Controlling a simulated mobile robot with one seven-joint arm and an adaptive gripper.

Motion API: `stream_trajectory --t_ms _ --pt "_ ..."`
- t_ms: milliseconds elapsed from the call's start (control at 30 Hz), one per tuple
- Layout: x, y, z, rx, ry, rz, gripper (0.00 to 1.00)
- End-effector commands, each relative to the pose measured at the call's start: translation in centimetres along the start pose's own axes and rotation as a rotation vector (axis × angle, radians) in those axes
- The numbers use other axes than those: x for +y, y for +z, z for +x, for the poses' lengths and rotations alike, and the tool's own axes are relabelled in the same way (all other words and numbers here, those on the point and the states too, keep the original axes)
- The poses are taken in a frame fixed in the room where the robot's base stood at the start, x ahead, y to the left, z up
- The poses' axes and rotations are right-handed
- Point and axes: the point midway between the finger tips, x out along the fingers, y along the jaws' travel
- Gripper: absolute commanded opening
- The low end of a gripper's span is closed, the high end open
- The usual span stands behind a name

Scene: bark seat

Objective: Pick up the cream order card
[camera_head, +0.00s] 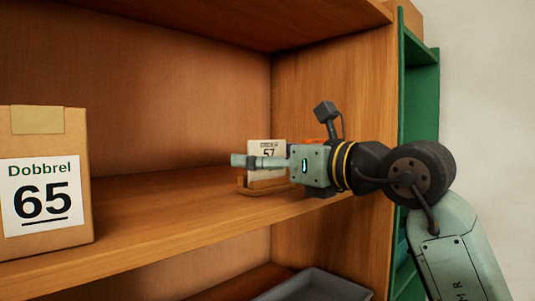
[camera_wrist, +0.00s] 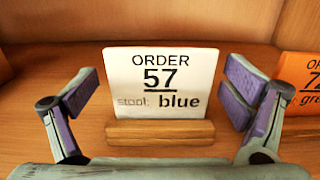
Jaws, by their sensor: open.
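The cream order card (camera_wrist: 161,84) stands upright in a small wooden holder (camera_wrist: 160,132) on the shelf. It reads "ORDER 57" and "stool: blue" in the wrist view. In the head view the card (camera_head: 262,149) is partly hidden behind my gripper (camera_head: 240,161). In the wrist view my gripper (camera_wrist: 160,90) is open, with one purple-padded finger to each side of the card. Neither finger appears to touch it. How far the fingertips reach past the card is hard to tell.
An orange card (camera_wrist: 300,92), partly cut off, stands close to the right of my right finger. A cardboard box (camera_head: 44,180) marked "Dobbrel 65" stands on the shelf (camera_head: 170,207) at left. A grey tray (camera_head: 315,286) lies below.

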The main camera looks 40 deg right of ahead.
Motion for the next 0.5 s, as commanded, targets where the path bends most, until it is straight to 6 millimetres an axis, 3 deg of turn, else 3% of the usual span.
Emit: stream_trajectory --t_ms 200,500 --pt "-0.03 -0.06 0.05 -0.001 -0.001 0.001 0.93" --pt "-0.03 -0.05 0.03 -0.001 -0.001 0.000 0.73"
